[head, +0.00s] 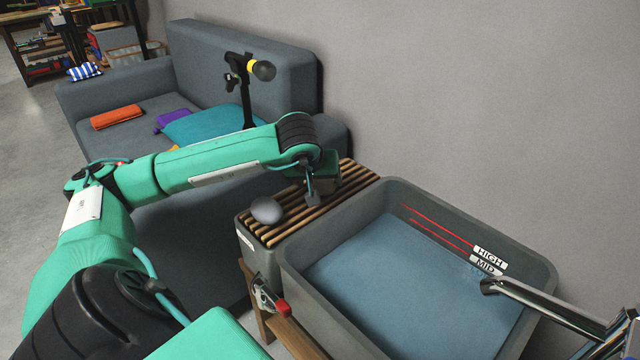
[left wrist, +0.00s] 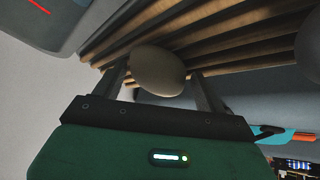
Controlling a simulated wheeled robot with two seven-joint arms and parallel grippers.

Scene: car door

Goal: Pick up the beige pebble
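The beige pebble (left wrist: 158,71) lies on the slatted wooden rack (left wrist: 215,30) in the left wrist view. My left gripper (left wrist: 160,78) is open, with one finger on each side of the pebble. Small gaps seem to show between the fingers and the pebble. In the head view my left gripper (head: 313,194) points down over the rack (head: 290,228), beside the basin. The beige pebble is hidden behind the gripper there. My right gripper is not in view.
A grey stone (head: 266,211) lies on the rack just left of my gripper; it also shows at the right edge of the left wrist view (left wrist: 310,45). The grey basin (head: 400,192) with blue water adjoins the rack. A sofa (head: 250,65) stands behind my arm.

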